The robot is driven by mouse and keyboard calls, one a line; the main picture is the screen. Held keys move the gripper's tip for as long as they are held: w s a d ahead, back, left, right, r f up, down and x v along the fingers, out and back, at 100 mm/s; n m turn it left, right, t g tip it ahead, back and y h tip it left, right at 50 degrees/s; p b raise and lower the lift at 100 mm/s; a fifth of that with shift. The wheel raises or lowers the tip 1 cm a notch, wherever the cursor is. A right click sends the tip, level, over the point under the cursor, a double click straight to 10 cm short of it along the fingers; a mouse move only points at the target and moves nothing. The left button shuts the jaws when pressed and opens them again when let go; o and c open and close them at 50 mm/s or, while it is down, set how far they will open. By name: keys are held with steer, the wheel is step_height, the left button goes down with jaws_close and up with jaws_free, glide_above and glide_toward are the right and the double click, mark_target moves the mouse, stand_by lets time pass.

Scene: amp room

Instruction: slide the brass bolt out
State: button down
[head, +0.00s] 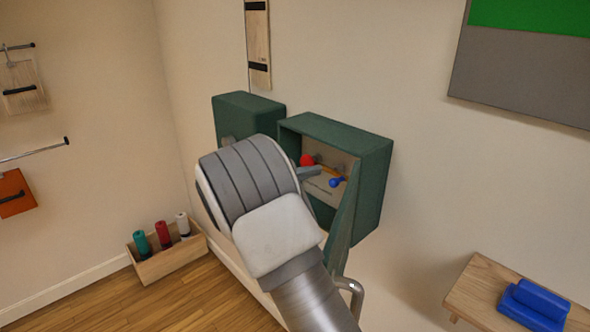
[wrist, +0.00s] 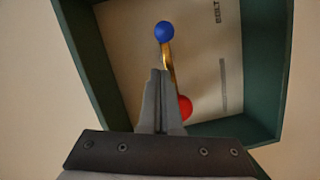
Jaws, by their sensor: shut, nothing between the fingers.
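The brass bolt (wrist: 169,65) is a thin bar in the wrist view, in front of the pale back panel of an open green box. A blue ball (wrist: 164,31) is at its upper end and a red ball (wrist: 184,107) at its lower end. The head view shows the red ball (head: 307,160) and the blue ball (head: 336,182) inside the box. My gripper (wrist: 157,74) is shut and empty. Its fingertips overlap the left side of the bar in the wrist view; I cannot tell whether they touch it. The fingers hide part of the bar and red ball.
The green box (head: 375,180) hangs on the wall, its door (head: 346,225) swung open beside my arm. A closed green box (head: 250,105) is to its left. A wooden tray of spools (head: 168,262) stands on the floor; a wooden shelf (head: 470,290) is at right.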

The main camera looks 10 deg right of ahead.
mark_target(332, 186)
steer(key=shift+s+d+f, duration=0.2)
steer(key=shift+s+d, duration=0.15)
steer(key=shift+s, duration=0.15)
steer(key=shift+s+d+f, duration=0.15)
steer(key=shift+s+d, duration=0.15)
steer(key=shift+s, duration=0.2)
steer(key=shift+s, duration=0.1)
steer(key=shift+s+d+b, duration=0.45)
steer(key=shift+s+d, duration=0.25)
steer(key=shift+s, duration=0.2)
steer(key=shift+s+d+b, duration=0.45)
steer(key=shift+s+d, duration=0.25)
steer(key=shift+s, duration=0.2)
